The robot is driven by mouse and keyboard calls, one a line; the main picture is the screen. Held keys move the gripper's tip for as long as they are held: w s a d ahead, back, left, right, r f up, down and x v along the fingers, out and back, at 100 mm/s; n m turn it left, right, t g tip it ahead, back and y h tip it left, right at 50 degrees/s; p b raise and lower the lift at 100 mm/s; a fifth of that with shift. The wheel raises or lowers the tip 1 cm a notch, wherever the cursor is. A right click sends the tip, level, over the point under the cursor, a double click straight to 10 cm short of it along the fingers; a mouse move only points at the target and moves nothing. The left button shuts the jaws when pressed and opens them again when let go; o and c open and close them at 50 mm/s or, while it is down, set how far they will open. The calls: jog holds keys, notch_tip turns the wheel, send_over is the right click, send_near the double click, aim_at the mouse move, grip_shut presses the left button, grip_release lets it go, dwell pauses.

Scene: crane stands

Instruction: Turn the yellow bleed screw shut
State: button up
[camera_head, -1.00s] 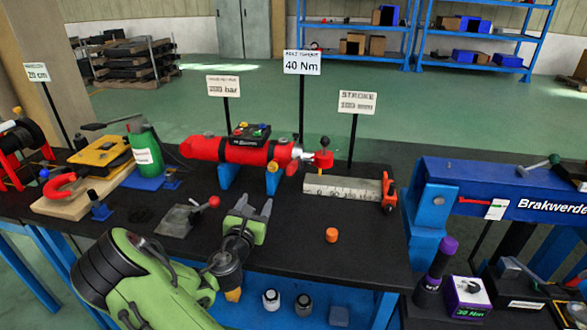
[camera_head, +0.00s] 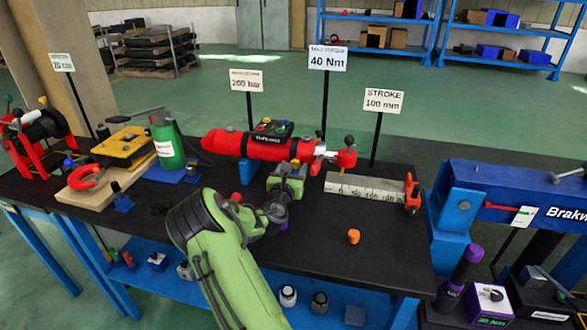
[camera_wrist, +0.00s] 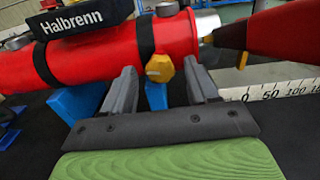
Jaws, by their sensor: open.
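The yellow bleed screw (camera_wrist: 160,68) shows in the wrist view as a faceted yellow head on the front side of the red cylinder (camera_wrist: 95,58), near its right end. My gripper (camera_wrist: 161,78) is open, with one finger on each side of the screw and a visible gap on both sides. In the head view my gripper (camera_head: 289,172) is at the front of the red cylinder (camera_head: 229,142), left of its rod end. My gripper mostly hides the screw there.
A black block marked Halbrenn (camera_wrist: 75,17) sits on top of the cylinder. A stroke scale (camera_head: 364,187) lies to the right, with a red clamp (camera_head: 412,195) at its end. An orange cap (camera_head: 353,237) stands on open black tabletop.

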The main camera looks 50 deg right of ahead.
jog(key=shift+w+d, duration=0.15)
jog(key=shift+d, duration=0.15)
jog(key=shift+c, duration=0.3)
jog(key=c, duration=1)
jog(key=m, duration=0.4)
jog(key=shift+m, duration=0.4)
jog(key=o, duration=1.1)
jog(key=shift+c, duration=0.2)
